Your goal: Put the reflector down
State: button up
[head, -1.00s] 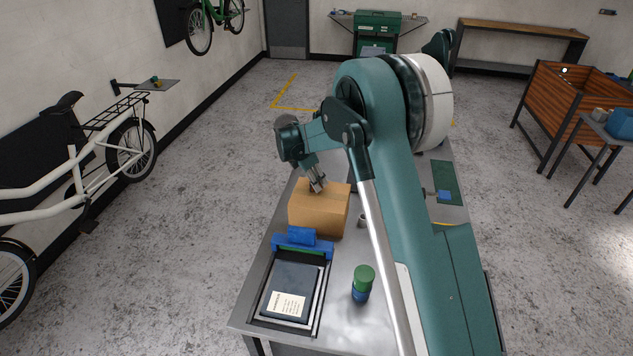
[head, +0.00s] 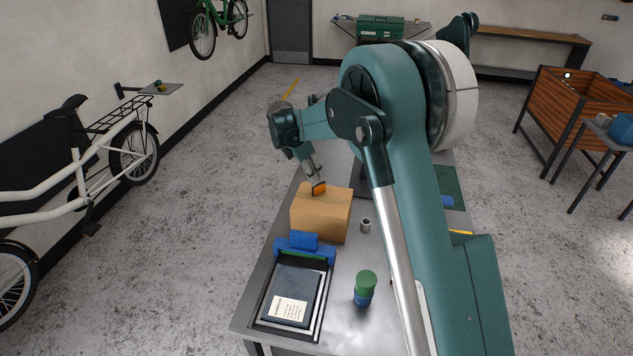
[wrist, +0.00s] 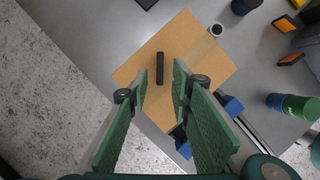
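The reflector (head: 319,189) shows its orange face at my fingertips, over the top of a cardboard box (head: 320,217). In the wrist view the reflector (wrist: 160,68) is a narrow dark bar seen edge-on against the box top (wrist: 195,45). My gripper (head: 315,180) points down at the box. In the wrist view the green fingers of my gripper (wrist: 161,72) stand on either side of the bar, with a visible gap on each side. The fingers look open. The reflector's underside is hidden, so I cannot tell for sure how it rests on the box.
On the bench, a small grey cup (head: 366,225) stands right of the box. A green-and-blue bottle (head: 365,288) stands nearer. A dark book-like item (head: 293,293) lies in a tray with a blue clamp (head: 304,243). Two orange reflectors (wrist: 285,23) (wrist: 291,59) show in the wrist view.

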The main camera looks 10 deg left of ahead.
jog(key=shift+v, duration=2.5)
jog(key=s+d+r+m+y, duration=0.1)
jog(key=s+d+r+m, duration=0.4)
jog(key=d, duration=0.5)
jog(key=s+d+r+m+t, duration=0.1)
jog(key=s+d+r+m, duration=0.2)
jog(key=s+d+r, duration=0.5)
jog(key=s+d+r+m+y, duration=0.1)
jog(key=s+d+r+m, duration=0.35)
jog(key=d, duration=0.65)
jog(key=s+d+f+m+t, duration=0.1)
jog(key=s+d+m, duration=0.3)
jog(key=s, duration=0.6)
jog(key=s+d+f+m+t, duration=0.1)
jog(key=s+d+f+m, duration=0.2)
jog(key=s, duration=0.7)
jog(key=s+d+f+m+t+y, duration=0.1)
jog(key=s+d+f+m, duration=0.1)
jog(key=s+d+m, duration=0.5)
jog(key=s+d, duration=0.2)
jog(key=s, duration=0.1)
